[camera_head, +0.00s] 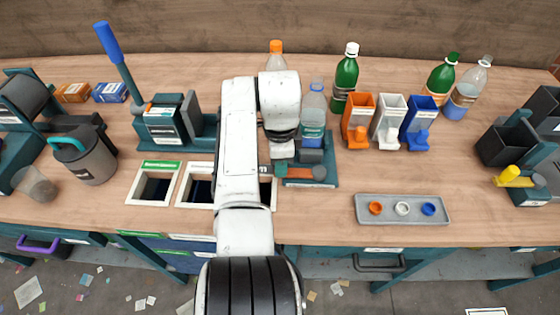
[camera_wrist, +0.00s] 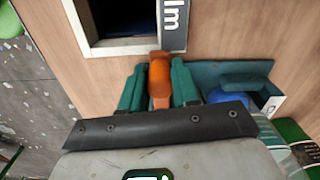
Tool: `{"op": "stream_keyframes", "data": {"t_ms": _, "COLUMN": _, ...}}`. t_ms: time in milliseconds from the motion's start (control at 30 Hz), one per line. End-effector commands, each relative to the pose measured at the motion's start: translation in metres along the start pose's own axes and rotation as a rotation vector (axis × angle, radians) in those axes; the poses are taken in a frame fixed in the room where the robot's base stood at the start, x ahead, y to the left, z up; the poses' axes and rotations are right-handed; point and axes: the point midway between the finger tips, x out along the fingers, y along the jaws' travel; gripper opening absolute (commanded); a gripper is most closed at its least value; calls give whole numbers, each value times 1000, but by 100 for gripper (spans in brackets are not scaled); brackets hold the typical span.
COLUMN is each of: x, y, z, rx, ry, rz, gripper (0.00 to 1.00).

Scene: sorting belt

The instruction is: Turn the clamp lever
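The clamp lever is orange and shows in the wrist view (camera_wrist: 160,78) between the two teal fingers of my gripper (camera_wrist: 159,88). The fingers lie close along both sides of it, and my gripper looks shut on it. In the head view my gripper (camera_head: 281,168) is low at the left end of the teal clamp base (camera_head: 325,181), and part of the orange-brown lever (camera_head: 308,172) shows to its right. A clear bottle (camera_head: 314,104) with a teal label and blue cap stands upright in the clamp. My arm hides part of the clamp.
Bin openings (camera_head: 152,187) lie left of the clamp. A grey tray (camera_head: 403,222) with three coloured rings is at right. Orange (camera_head: 358,111), white and blue holders stand behind it, with several bottles (camera_head: 346,75). A press with a blue-handled lever (camera_head: 118,70) stands at left.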

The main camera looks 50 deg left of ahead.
Motion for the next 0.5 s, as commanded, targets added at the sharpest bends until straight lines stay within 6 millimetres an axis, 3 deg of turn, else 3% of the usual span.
{"op": "stream_keyframes", "data": {"t_ms": 267, "x": -1, "y": -1, "z": -1, "rx": 0, "ry": 1, "rz": -5, "gripper": 55}}
{"op": "stream_keyframes", "data": {"t_ms": 500, "x": -2, "y": -1, "z": 0, "rx": 0, "ry": 0, "rz": -3, "gripper": 55}}
